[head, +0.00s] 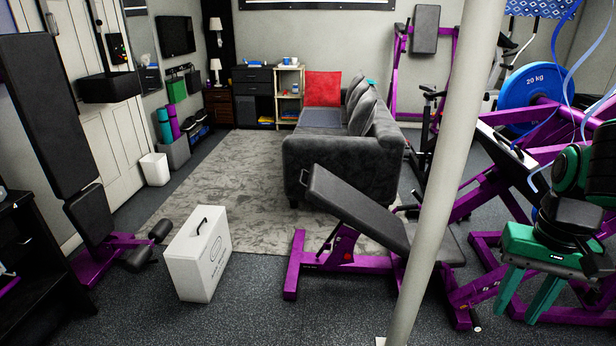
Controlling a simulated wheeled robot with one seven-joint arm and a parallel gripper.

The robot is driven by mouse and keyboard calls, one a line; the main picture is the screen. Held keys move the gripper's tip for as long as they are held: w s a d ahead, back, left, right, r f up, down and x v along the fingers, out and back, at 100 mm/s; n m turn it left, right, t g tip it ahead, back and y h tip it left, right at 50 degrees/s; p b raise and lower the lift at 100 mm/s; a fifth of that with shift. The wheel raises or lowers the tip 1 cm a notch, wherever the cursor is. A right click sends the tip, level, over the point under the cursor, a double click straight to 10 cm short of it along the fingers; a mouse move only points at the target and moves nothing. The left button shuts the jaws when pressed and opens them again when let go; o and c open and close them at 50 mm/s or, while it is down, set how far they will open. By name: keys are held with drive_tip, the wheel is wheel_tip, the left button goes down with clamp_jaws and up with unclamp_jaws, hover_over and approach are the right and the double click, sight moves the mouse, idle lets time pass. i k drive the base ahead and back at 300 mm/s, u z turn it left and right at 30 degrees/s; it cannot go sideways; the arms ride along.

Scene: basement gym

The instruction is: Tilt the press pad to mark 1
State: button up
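Two benches with black pads and purple frames show in the head view, and I cannot tell for sure which one the task calls the press pad. The middle bench's long pad (358,212) slopes down from upper left to lower right, with a handle at its raised end. Its mark scale is too small to read. The left bench's pad (45,110) stands steep, near upright. My gripper (521,312) is at the lower right, with green fingers pointing down and apart, empty. It is right of the middle bench and apart from its pad in the picture.
A pale pole (448,150) stands in front of the middle bench's right end. A white case (198,255) is on the floor left of it. A grey sofa (335,160) stands behind. A purple rack with a blue plate (532,85) is behind my arm. Dark floor at front centre is clear.

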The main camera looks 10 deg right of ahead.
sight(326, 191)
drive_tip(key=z, duration=0.05)
drive_tip(key=i, duration=1.45)
drive_tip(key=u, duration=0.75)
